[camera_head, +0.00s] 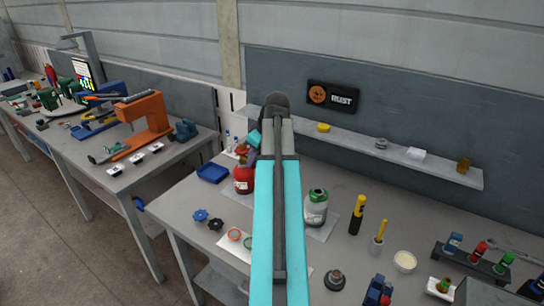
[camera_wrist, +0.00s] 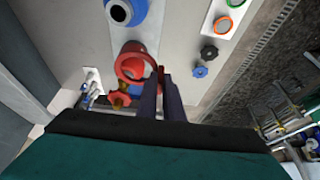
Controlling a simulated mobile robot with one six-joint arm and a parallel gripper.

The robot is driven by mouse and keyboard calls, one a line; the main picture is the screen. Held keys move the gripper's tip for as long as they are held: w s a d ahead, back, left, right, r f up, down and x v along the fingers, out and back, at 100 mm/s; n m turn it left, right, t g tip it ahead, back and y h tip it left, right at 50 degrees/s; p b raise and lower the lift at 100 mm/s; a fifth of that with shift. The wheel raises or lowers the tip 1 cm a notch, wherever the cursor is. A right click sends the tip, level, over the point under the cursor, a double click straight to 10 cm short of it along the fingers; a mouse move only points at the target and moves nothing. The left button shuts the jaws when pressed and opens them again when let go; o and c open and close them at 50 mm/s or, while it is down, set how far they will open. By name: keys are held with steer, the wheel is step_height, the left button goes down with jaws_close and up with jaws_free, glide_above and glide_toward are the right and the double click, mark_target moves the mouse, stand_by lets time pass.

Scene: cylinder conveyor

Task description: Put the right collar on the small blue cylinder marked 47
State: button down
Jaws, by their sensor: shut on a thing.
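My gripper (camera_wrist: 166,85) is nearly closed, its dark fingertips at the edge of a red ring-shaped piece (camera_wrist: 132,68). In the head view the fingers are close above a red cylinder (camera_head: 243,180); I cannot tell whether the ring touches it. An orange ring (camera_head: 234,234) and a green ring (camera_head: 248,242) lie on a white mat; they also show in the wrist view, orange (camera_wrist: 222,25) and green (camera_wrist: 235,2). A small blue cylinder (camera_head: 453,242) stands in a dark rack at the right. No number 47 is readable.
A grey-white cylinder (camera_head: 316,210) with a green top stands right of my arm. A blue knob (camera_head: 200,215) and a black knob (camera_head: 215,224) lie left of the mat. A wall shelf (camera_head: 350,142) runs along the back.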

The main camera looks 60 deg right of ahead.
steer(key=s+d, duration=0.4)
steer(key=s, duration=0.2)
steer(key=shift+d+r+p, duration=0.25)
steer(key=shift+r+p, duration=0.1)
steer(key=shift+r, duration=0.05)
steer(key=shift+f, duration=0.1)
step_height(320, 180, down, 6)
steer(key=b, duration=0.1)
stand_by(0.5)
steer(key=shift+f+b, duration=1)
steer(key=shift+f, duration=0.65)
stand_by(1.4)
steer(key=c, duration=1.8)
jaws_free()
steer(key=shift+a, duration=0.1)
